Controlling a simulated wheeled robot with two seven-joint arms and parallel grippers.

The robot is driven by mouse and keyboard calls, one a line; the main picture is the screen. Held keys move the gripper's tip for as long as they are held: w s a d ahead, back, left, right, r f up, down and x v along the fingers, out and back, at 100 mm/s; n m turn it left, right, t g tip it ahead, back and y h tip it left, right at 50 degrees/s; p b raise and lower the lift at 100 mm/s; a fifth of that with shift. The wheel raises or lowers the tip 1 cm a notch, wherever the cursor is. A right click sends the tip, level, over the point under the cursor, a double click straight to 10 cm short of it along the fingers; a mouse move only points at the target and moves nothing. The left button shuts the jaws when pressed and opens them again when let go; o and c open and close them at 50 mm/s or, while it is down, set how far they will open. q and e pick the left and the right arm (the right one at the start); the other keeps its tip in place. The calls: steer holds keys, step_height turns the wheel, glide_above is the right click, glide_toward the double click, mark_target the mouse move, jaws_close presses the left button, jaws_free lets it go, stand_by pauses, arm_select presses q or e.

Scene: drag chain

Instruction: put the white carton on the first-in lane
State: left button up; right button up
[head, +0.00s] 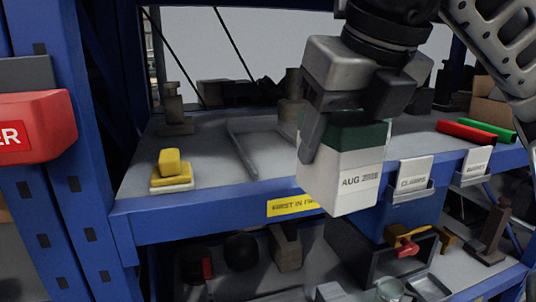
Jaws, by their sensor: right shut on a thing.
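The white carton (335,180) has a green top band and a printed date starting with "AUG". My right gripper (345,125) is shut on its upper part, from above. The carton hangs slightly tilted in front of the blue shelf's front edge, and its lower end covers part of that edge. A yellow label (290,206) reading "FIRST IN FI..." is on the edge just left of the carton, its right end hidden. The grey shelf surface (275,155) behind the label is the lane there, partly hidden by the carton. My left gripper is not in view.
A grey rail (242,152) divides the shelf top. A yellow block (171,168) sits at the left. White tag cards (414,172) stand along the edge at the right, with red and green tubes (466,131) behind. A blue post (60,130) rises at the left.

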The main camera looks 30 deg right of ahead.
steer(key=shift+w+m, duration=0.15)
steer(key=shift+m, duration=0.15)
steer(key=w+d+f, duration=0.1)
steer(key=w, duration=0.4)
steer(key=w+d+f, duration=0.1)
steer(key=w+d, duration=0.1)
steer(key=w, duration=0.4)
steer(key=w+d+f, duration=0.1)
steer(key=w, duration=0.5)
steer(key=shift+w+d+f+p, duration=0.1)
steer(key=shift+d+f+p, duration=0.15)
steer(key=shift+p, duration=0.1)
steer(key=shift+r, duration=0.1)
steer(key=shift+a, duration=0.1)
steer(key=shift+f, duration=0.25)
steer(key=o, duration=1.1)
steer(key=shift+c, duration=0.2)
steer(key=shift+o, duration=0.2)
